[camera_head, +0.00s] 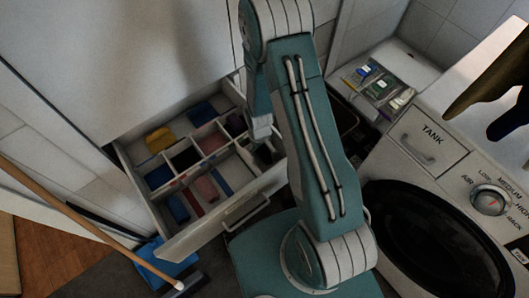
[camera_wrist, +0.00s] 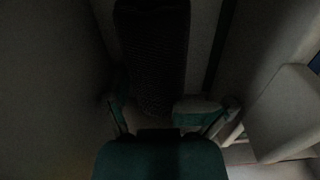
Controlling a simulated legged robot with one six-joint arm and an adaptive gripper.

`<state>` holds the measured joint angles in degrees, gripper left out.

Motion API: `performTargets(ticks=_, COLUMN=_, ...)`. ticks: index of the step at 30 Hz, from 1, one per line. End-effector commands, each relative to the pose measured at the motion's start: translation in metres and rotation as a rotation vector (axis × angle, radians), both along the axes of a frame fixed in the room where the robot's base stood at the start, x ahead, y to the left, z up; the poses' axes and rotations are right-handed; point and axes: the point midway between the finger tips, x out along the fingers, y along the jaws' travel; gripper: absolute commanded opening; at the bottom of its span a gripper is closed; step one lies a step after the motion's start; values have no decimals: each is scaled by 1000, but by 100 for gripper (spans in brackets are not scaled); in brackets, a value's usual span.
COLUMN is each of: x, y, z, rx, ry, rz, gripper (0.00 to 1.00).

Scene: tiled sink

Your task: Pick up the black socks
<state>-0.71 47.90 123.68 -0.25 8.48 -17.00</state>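My gripper (camera_head: 262,132) reaches down into the far right compartment of the open drawer (camera_head: 200,232). In the wrist view, my gripper (camera_wrist: 160,112) has its two fingers apart. A black, ribbed, cloth-like item, apparently the black socks (camera_wrist: 155,60), lies in a compartment ahead and extends down between the fingers. The view is very dark, and I cannot tell whether the fingers touch it. In the head view, that compartment is mostly hidden by my gripper and arm. Another dark folded item (camera_head: 186,160) lies in a middle compartment.
Other compartments hold a yellow item (camera_head: 159,140), a blue item (camera_head: 203,112) and a pink item (camera_head: 206,188). Thin dividers and pale walls stand close around my gripper. A washing machine (camera_head: 420,185) is at right; a wooden stick (camera_head: 90,225) leans at left.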

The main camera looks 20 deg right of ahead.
Motion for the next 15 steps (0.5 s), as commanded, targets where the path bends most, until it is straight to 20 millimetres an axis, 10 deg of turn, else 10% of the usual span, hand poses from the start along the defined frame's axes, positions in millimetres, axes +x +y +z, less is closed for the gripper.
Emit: performTargets(ticks=15, x=-1, y=1, z=15, rx=0, ry=3, rz=2, gripper=28)
